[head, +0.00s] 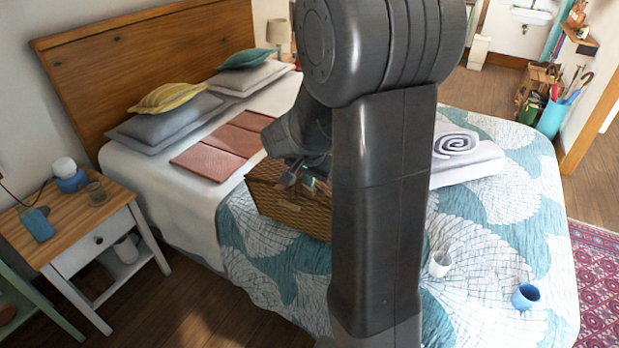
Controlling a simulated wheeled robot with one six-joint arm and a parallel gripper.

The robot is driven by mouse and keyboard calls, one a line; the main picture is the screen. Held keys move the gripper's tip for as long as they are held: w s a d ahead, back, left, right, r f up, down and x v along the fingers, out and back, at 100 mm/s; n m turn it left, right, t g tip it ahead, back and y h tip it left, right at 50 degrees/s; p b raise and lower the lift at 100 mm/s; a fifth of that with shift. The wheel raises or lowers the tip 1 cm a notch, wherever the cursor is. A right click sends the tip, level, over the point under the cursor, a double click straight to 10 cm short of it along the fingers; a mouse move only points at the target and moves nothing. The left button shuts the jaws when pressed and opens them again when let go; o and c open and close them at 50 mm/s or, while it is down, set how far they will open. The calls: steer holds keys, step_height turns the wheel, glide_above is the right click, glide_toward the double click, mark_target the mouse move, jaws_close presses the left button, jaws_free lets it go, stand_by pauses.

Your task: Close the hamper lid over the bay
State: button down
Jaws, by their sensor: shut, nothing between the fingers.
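A brown wicker hamper (282,207) stands on the bed, behind my arm in the head view. Its left part and front wall show; my arm hides its right part. My gripper (303,183) is at the hamper's top, near its middle, with its fingers shut and empty. The fingers are small and dark here, and I cannot tell whether they touch the hamper. The lid's position and the bay are not clear, because my wrist and arm cover much of the top.
The bed has a teal and white quilt (495,265). Red folded panels (215,150) lie left of the hamper, and a folded towel stack (470,165) lies to the right. A nightstand (75,230) is at left.

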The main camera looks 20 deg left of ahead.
steer(key=a+f+h+b, duration=0.1)
steer(key=a+f+b, duration=0.1)
steer(key=f, duration=0.1)
steer(key=a+f+h+b, duration=0.1)
steer(key=f+b, duration=0.1)
steer(key=shift+w+a+h, duration=0.1)
steer(key=shift+a+h, duration=0.1)
steer(key=shift+h, duration=0.1)
steer(key=shift+r, duration=0.1)
stand_by(0.4)
